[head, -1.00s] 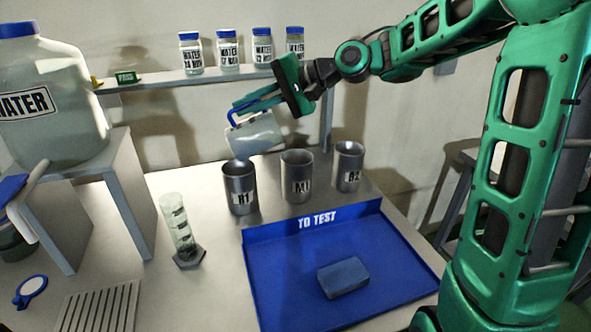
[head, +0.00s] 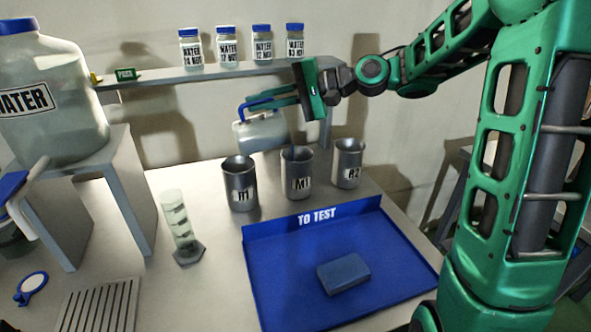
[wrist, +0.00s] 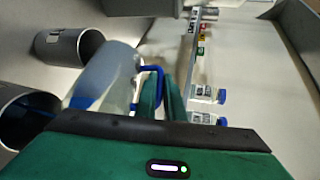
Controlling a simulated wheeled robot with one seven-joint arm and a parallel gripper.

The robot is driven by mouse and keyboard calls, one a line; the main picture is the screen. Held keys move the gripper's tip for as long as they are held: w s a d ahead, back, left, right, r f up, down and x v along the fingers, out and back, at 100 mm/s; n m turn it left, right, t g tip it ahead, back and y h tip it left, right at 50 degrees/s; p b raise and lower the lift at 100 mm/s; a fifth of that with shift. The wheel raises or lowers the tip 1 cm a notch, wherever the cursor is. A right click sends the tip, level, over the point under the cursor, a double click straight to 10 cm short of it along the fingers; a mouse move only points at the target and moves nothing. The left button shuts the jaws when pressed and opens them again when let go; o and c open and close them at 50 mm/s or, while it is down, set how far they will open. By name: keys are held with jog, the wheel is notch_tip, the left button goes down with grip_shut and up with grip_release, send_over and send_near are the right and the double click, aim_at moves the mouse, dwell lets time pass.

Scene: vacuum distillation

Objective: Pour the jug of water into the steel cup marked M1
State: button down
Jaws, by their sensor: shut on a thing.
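My gripper (head: 292,95) is shut on the blue handle of the clear jug (head: 262,132). The jug hangs in the air behind the cups, nearly upright, above and behind the gap between R1 and M1. The steel cup marked M1 (head: 297,174) stands upright in the middle of three cups. R1 (head: 240,184) is to its left and R2 (head: 347,164) to its right. In the wrist view the jug (wrist: 106,75) shows beside my fingers (wrist: 162,92), with two steel cups to its left. The water level in the jug and the inside of M1 are not clear.
A blue tray marked TO TEST (head: 395,270) holds a blue-grey block (head: 343,273) in front of the cups. A graduated cylinder (head: 181,226) stands left of R1. A large water container (head: 60,125) is at left. A shelf (head: 200,77) with several labelled jars runs behind the jug.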

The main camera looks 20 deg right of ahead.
aim_at(277, 113)
jog(key=shift+s+d+f+m+y+p, duration=0.15)
jog(key=shift+d+y+p, duration=0.2)
jog(key=shift+d+p, duration=0.2)
jog(key=shift+w+d+f+m+y+p, duration=0.1)
jog(key=shift+d+f+m+y+p, duration=0.05)
jog(key=shift+d+y+p, duration=0.3)
dwell(1.2)
jog(key=shift+s+d+t+y, duration=0.1)
jog(key=shift+d+t+y, duration=0.35)
jog(key=shift+d, duration=0.45)
dwell(0.4)
jog(key=shift+a+g, duration=0.25)
jog(key=shift+a, duration=0.2)
jog(key=a+h, duration=0.2)
jog(key=a, duration=0.1)
jog(key=a+r+n+g+h, duration=0.1)
jog(key=a, duration=0.1)
jog(key=shift+a, duration=0.2)
jog(key=shift+w+h, duration=0.25)
